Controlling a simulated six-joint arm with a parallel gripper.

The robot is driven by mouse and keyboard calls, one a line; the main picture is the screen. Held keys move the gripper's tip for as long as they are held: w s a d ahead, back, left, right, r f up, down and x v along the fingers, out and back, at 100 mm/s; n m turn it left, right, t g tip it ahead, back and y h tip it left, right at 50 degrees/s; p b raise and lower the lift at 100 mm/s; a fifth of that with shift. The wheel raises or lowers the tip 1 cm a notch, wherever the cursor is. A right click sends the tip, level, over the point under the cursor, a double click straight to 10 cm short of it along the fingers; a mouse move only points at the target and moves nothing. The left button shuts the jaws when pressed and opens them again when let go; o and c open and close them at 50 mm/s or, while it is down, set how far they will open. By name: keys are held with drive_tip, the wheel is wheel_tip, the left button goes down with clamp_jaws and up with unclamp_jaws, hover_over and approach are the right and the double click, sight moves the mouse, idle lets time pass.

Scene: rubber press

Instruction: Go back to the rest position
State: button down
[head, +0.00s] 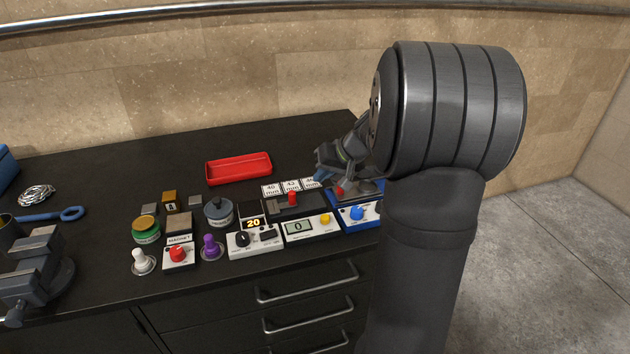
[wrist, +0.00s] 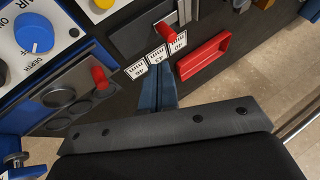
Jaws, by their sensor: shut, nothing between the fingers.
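My gripper (head: 324,176) is at the right end of the bench in the head view, beside the blue-based device and partly hidden by my own arm. In the wrist view its narrow blue fingers (wrist: 158,88) are together with nothing between them. They point toward the white number tags (wrist: 158,58), which also show in the head view (head: 291,187). The blue-based device (head: 359,214) has a blue knob and a red knob; its blue knob also shows in the wrist view (wrist: 34,32). Whether the fingers touch anything I cannot tell.
A red tray (head: 238,168) lies behind the tags. A black slider unit with a red handle (head: 292,198), a white box with a yellow button (head: 311,227), a purple knob (head: 211,246) and a vise (head: 30,275) crowd the front. The back of the bench is mostly clear.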

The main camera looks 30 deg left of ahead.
idle(0.4)
drive_tip(key=x, duration=0.8)
drive_tip(key=w, duration=0.1)
drive_tip(key=w+d+f, duration=0.1)
drive_tip(key=shift+w+f, duration=0.25)
drive_tip(key=shift+f, duration=0.05)
drive_tip(key=w+d, duration=0.2)
drive_tip(key=shift+w+d, duration=0.25)
drive_tip(key=shift+d, duration=0.05)
drive_tip(key=shift+w+d+r, duration=0.1)
drive_tip(key=shift+w+d, duration=0.3)
drive_tip(key=shift+d, duration=0.1)
drive_tip(key=shift+a, duration=0.1)
